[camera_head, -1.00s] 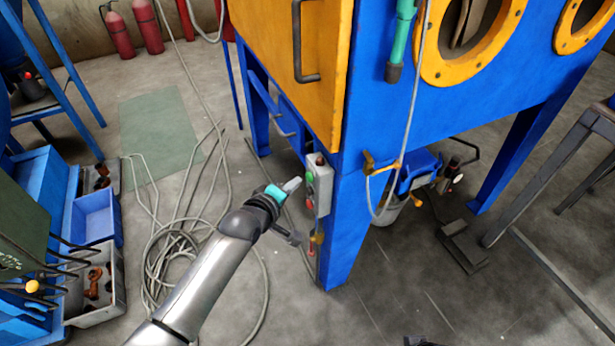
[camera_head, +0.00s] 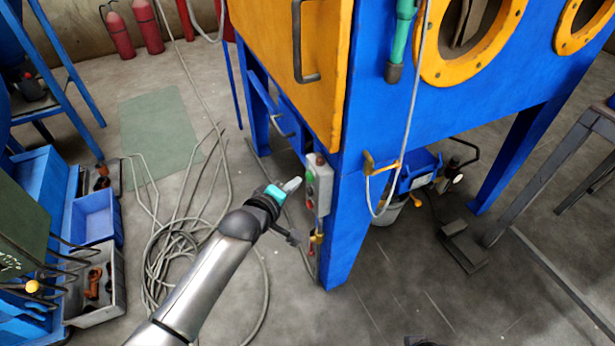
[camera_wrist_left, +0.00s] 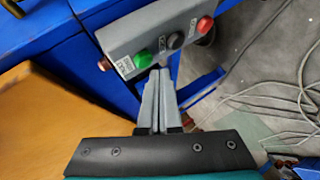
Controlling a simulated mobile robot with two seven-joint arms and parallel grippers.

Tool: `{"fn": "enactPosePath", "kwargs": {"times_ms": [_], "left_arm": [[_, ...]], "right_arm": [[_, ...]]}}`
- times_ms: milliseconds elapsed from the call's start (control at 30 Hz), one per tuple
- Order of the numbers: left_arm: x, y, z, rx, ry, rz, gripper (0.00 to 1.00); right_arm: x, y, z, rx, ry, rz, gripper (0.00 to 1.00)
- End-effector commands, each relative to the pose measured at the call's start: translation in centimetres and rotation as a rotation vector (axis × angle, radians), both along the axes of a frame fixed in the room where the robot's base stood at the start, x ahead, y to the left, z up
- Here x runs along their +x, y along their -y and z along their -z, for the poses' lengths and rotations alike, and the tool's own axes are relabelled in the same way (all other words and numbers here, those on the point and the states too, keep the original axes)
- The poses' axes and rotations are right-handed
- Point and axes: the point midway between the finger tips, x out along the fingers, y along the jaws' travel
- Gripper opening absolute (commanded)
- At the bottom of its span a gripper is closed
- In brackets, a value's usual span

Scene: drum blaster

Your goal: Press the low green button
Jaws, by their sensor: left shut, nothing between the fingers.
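A grey control box (camera_head: 318,187) is fixed to the corner leg of the blue cabinet. In the left wrist view the box (camera_wrist_left: 155,30) carries a green button (camera_wrist_left: 142,59), a black button (camera_wrist_left: 176,40) and a red button (camera_wrist_left: 204,24) in a row. The green button is at the end nearest the brown knob (camera_wrist_left: 105,65). My left gripper (camera_head: 293,184) is shut and empty, pointing at the button face. In the left wrist view its fingertips (camera_wrist_left: 159,73) lie beside the green button; I cannot tell whether they touch the box.
The blue cabinet (camera_head: 375,120) with its orange door (camera_head: 285,50) stands over the box. A grey hose (camera_head: 408,130) hangs in front of it. Coiled cable (camera_head: 165,255) lies on the floor at left, near blue and grey bins (camera_head: 97,215).

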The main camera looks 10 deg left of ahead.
Motion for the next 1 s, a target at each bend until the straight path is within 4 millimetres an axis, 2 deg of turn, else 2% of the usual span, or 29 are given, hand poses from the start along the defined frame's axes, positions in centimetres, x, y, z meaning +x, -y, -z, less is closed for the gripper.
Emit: {"fn": "enactPosePath", "kwargs": {"times_ms": [1000], "left_arm": [[0.49, 0.71, 0.00, 0.000, 0.000, 0.000, 0.00]], "right_arm": [[0.04, 0.11, -0.45, -0.002, 0.001, 0.001, 0.30]]}}
